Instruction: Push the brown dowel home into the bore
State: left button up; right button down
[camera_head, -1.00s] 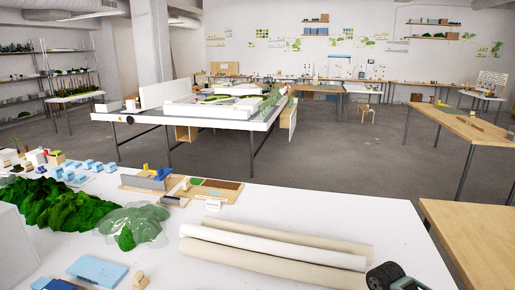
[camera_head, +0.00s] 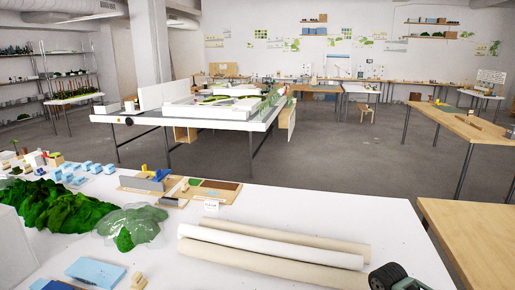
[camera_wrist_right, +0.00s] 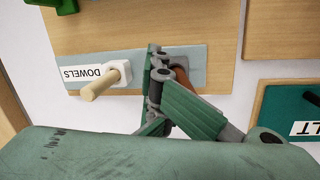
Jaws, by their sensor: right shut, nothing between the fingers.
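In the right wrist view, a grey plate (camera_wrist_right: 75,83) labelled DOWELS lies on a wooden board (camera_wrist_right: 112,28). A pale dowel (camera_wrist_right: 102,88) sticks out of a white block (camera_wrist_right: 122,72) on the plate's left part. A brown rounded piece (camera_wrist_right: 180,75), probably the brown dowel, shows beside and behind my right fingers, mostly hidden. My right gripper (camera_wrist_right: 157,58) is shut and empty, its fingertips over the plate close to the brown piece; I cannot tell whether they touch. The bore is hidden. My left gripper is in neither view.
A second board with a dark green plate (camera_wrist_right: 285,108) lies at the right in the wrist view. In the head view, paper rolls (camera_head: 270,247), a green hill model (camera_head: 65,205) and blue blocks (camera_head: 95,270) lie on the white table (camera_head: 400,235). Its right part is mostly clear.

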jog(key=shift+w+a+r, duration=0.2)
jog(key=shift+w+a, duration=0.05)
jog(key=shift+a, duration=0.25)
jog(key=shift+w+a+r, duration=0.15)
jog(key=shift+w+a, duration=0.1)
jog(key=shift+a, duration=0.6)
jog(key=c, duration=2.4)
grip_release()
jog(key=shift+c, duration=0.2)
jog(key=o, duration=0.8)
jog(key=shift+d+f, duration=0.1)
jog(key=shift+f, duration=0.1)
jog(key=o, duration=0.7)
jog(key=shift+s+d, duration=0.15)
jog(key=shift+d, duration=0.15)
jog(key=shift+c, duration=0.2)
jog(key=shift+r, duration=0.15)
notch_tip(320, 180, up, 12)
jog(key=w+a, duration=0.1)
jog(key=w, duration=0.1)
jog(key=shift+f, duration=0.2)
